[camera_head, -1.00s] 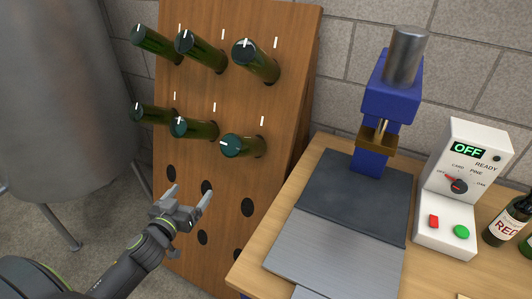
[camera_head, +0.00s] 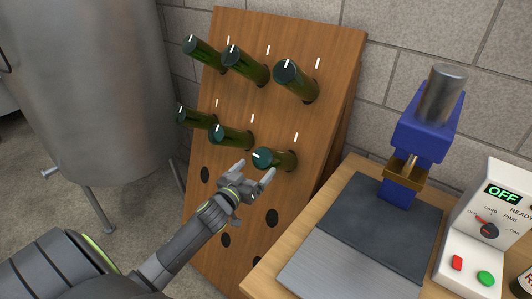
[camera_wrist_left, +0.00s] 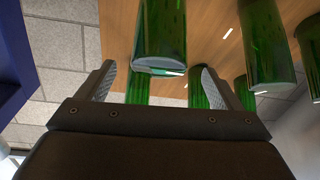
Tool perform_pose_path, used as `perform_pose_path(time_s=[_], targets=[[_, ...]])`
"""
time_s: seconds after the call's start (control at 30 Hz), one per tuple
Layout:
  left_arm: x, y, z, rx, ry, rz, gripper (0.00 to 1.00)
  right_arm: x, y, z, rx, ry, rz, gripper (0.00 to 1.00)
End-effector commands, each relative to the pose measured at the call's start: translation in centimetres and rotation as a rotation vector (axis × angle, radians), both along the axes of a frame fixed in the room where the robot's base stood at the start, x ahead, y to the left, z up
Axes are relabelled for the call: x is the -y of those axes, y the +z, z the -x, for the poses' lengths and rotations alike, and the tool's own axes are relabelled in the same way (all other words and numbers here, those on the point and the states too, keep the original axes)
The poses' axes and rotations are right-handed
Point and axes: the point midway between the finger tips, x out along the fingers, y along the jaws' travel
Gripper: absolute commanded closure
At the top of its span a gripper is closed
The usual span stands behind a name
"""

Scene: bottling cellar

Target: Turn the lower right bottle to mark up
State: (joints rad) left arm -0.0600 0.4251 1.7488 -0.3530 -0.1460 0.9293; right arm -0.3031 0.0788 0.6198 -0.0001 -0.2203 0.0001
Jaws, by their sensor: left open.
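The lower right bottle (camera_head: 283,160) lies neck-in in the wooden rack (camera_head: 338,50), its round dark base facing me. The white mark on its base points left, while the white line on the rack above it is upright. My left gripper (camera_head: 254,173) is open, its fingertips just below and in front of this bottle's base. In the left wrist view the bottle (camera_wrist_left: 163,30) shows between and beyond the two open fingers, with the mark at the right of its base. Nothing is held. My right gripper is not in view.
Several other green bottles, such as the lower middle one (camera_head: 236,137), stick out of the rack close by. Empty holes (camera_head: 272,218) are below. A bench with a blue press (camera_head: 425,130) and a control box (camera_head: 485,235) reading OFF stands to the right.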

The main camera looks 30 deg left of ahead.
Motion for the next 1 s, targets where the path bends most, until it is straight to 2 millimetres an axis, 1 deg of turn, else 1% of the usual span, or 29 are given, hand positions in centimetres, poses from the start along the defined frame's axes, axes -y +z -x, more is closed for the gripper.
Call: perform_pose_path(time_s=[0.03, 0.2, 0.3, 0.43, 0.6, 0.9, 1.0], targets=[[0.0, 0.4, -0.9, 0.001, 0.0, 0.002, 0.13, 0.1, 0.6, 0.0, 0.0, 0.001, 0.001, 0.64], [-0.1, 0.3, -3.5, 0.001, 0.0, 0.002, 0.13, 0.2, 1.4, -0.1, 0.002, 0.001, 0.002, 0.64], [-0.2, 0.1, -4.8, 0.0, 0.0, 0.001, 0.13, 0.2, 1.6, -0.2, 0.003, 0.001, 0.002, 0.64], [-0.2, 0.1, -6.0, 0.001, 0.0, 0.0, 0.13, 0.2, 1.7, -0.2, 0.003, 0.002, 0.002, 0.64], [-0.3, 0.0, -6.8, 0.0, 0.0, 0.0, 0.13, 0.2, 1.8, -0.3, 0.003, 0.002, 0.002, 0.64], [-0.3, 0.0, -7.0, 0.0, 0.0, 0.0, 0.13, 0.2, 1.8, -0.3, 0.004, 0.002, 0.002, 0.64], [-0.3, 0.0, -6.9, 0.0, 0.0, 0.0, 0.26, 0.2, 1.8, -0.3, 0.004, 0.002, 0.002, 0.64]])
